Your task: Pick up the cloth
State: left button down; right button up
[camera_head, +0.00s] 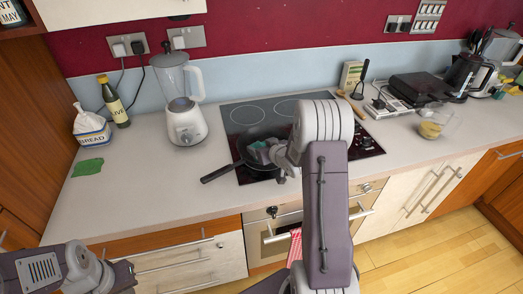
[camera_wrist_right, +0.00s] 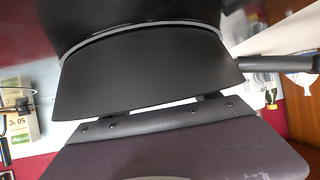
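A red-and-white cloth (camera_head: 295,246) hangs at the oven front, partly hidden by my right arm. My right gripper (camera_head: 262,152) is over the dark frying pan (camera_head: 243,149) on the hob, far to the right of the green cloth. Its fingers are not clear, and a greyish-green patch shows there. The right wrist view is filled by close dark surfaces, with no cloth visible. My left gripper (camera_head: 122,278) is low at the bottom left, below the counter edge; its fingers are unclear.
The pan handle (camera_head: 218,173) points left. A glass (camera_head: 432,128) and appliances stand at the right. The worktop between green cloth and pan is clear.

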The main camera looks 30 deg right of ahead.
aim_at(262, 144)
jog(key=c, duration=0.5)
jog(key=shift+r, duration=0.25)
notch_tip(262, 144, up, 4)
jog(key=shift+w+r+p, duration=0.1)
jog(key=shift+r+p, duration=0.05)
jog(key=shift+p, duration=0.35)
jog(key=d+r+p, duration=0.1)
jog(key=d+r, duration=0.1)
jog(key=d, duration=0.1)
jog(key=s+d+r+p, duration=0.1)
jog(key=d+r, duration=0.1)
jog(key=d, duration=0.2)
jog(key=s+d+r+p, duration=0.1)
jog(key=d+r+p, duration=0.1)
jog(key=d, duration=0.2)
jog(key=shift+s+d+r, duration=0.1)
jog(key=shift+s, duration=0.05)
jog(key=shift+d, duration=0.15)
jog(key=shift+r, duration=0.1)
